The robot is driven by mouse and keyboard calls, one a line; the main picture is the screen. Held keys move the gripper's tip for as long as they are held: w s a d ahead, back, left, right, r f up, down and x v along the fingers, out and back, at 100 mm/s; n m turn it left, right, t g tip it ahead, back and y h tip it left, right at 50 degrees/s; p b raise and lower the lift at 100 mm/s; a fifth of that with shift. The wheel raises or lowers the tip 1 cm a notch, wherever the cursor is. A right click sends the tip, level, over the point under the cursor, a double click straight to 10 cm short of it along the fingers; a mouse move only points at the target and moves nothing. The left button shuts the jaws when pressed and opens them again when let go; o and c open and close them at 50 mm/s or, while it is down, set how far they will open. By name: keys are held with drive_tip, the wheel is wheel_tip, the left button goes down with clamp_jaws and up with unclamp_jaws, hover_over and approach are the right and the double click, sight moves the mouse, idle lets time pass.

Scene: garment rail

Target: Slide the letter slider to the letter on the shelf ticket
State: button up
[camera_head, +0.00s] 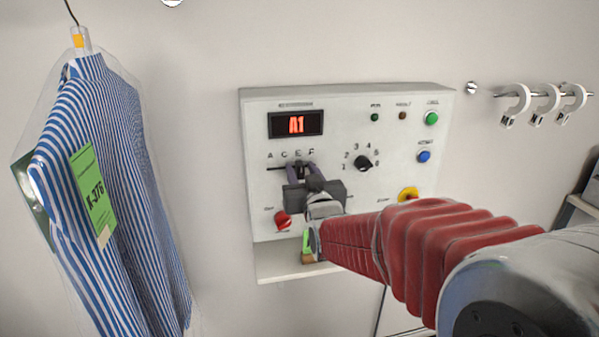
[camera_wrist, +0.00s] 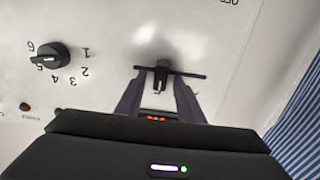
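The letter slider is a small black knob (camera_wrist: 161,76) on a horizontal slot (camera_wrist: 195,75), seen upside down in the wrist view. In the head view the slot (camera_head: 277,168) runs under the letters A, C, E and F on the white panel, and the knob is near E, partly hidden. My gripper (camera_head: 301,170) is at the slider; in the wrist view its fingers (camera_wrist: 160,84) stand open on both sides of the knob, contact unclear. A green ticket (camera_head: 306,243) on the small shelf (camera_head: 285,273) is mostly hidden by my arm; its letter is unreadable.
The panel's display (camera_head: 296,124) reads A1. A number dial (camera_head: 362,163), a red knob (camera_head: 283,220), a green button (camera_head: 432,118) and a blue button (camera_head: 424,156) surround the slider. A bagged striped shirt (camera_head: 130,170) with a green ticket (camera_head: 93,195) hangs at left.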

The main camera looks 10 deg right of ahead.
drive_tip(key=shift+c, duration=0.4)
clamp_jaws()
